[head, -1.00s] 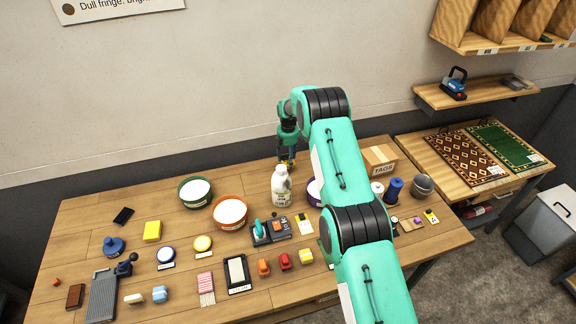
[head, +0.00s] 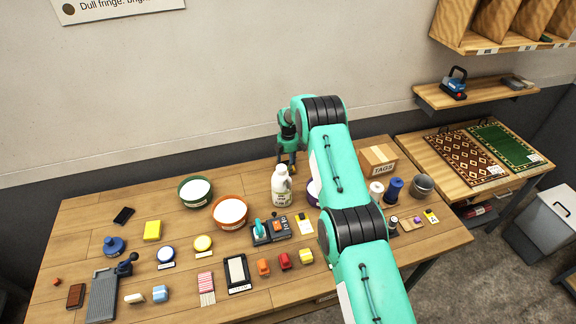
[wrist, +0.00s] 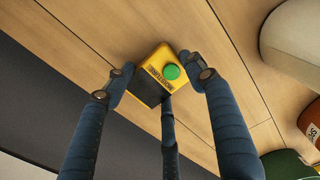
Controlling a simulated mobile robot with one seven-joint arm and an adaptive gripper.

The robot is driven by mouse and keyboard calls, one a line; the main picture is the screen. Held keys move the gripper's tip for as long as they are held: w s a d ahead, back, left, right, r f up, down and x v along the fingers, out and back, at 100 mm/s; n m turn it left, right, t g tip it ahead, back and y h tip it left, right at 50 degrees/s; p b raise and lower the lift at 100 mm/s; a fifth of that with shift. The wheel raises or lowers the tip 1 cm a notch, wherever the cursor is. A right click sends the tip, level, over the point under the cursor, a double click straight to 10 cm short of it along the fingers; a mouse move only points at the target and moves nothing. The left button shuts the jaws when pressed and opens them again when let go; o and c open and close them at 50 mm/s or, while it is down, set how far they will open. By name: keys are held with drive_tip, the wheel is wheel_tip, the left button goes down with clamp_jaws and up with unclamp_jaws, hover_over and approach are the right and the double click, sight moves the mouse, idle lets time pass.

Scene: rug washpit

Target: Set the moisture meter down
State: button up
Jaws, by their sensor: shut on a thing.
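The moisture meter (wrist: 158,72) is a small yellow box with a green round button, a dark panel and a printed label. In the wrist view it sits between the fingers of my gripper (wrist: 156,80), which is shut on it. In the head view my gripper (head: 287,160) is at the back of the wooden workbench (head: 180,228), behind the white bottle (head: 281,187). The meter is mostly hidden there by the fingers. The wrist view shows bare planks around it; I cannot tell whether it touches them.
A green bowl (head: 195,190) and an orange bowl (head: 230,212) stand left of the bottle. A cardboard tags box (head: 379,160) stands to the right. Several tools and blocks fill the front. Planks along the back left are clear, with the wall behind.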

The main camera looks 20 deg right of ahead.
drive_tip(key=o, duration=1.4)
drive_tip(key=shift+f, duration=0.1)
drive_tip(key=shift+r+b, duration=0.35)
drive_tip(key=shift+r, duration=5.85)
